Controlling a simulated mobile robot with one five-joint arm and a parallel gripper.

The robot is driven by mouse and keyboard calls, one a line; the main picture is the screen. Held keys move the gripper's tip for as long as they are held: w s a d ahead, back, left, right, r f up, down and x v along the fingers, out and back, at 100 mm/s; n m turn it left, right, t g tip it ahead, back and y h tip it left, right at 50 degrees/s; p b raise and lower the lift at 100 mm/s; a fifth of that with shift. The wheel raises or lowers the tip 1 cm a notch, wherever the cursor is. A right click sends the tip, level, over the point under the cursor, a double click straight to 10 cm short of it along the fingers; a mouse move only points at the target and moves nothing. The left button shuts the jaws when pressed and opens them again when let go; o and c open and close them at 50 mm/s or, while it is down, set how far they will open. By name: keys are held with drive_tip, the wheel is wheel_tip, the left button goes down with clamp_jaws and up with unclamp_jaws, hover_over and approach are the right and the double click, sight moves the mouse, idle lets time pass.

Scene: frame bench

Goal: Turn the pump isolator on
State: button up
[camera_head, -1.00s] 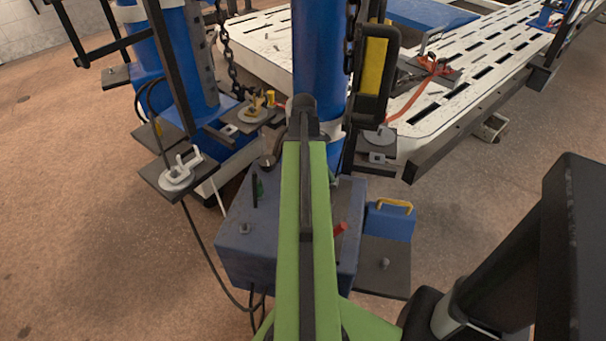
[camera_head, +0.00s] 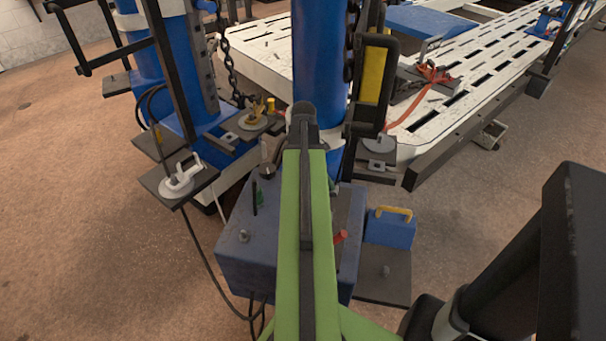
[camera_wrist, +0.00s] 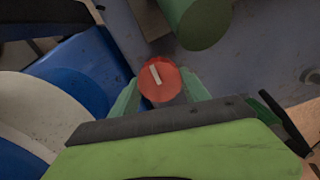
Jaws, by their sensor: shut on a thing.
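The pump isolator (camera_wrist: 166,80) shows in the wrist view as a round red knob with a white bar mark. The mark is close to upright, its top leaning left. My gripper (camera_wrist: 162,88) has its green fingers on either side of the knob and is shut on it. The blue-grey pump box (camera_head: 240,262) stands below the arm there.
A green cylinder (camera_wrist: 198,20) is close above the knob. A blue case with yellow handle (camera_head: 390,229) is right of the box. A blue column (camera_head: 320,60) rises behind.

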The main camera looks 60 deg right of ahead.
drive_tip(key=m, duration=0.4)
drive_tip(key=shift+m, duration=0.3)
drive_tip(key=m, duration=0.3)
drive_tip(key=shift+m, duration=0.3)
drive_tip(key=m, duration=0.4)
drive_tip(key=shift+m, duration=1.8)
drive_tip(key=o, duration=1.4)
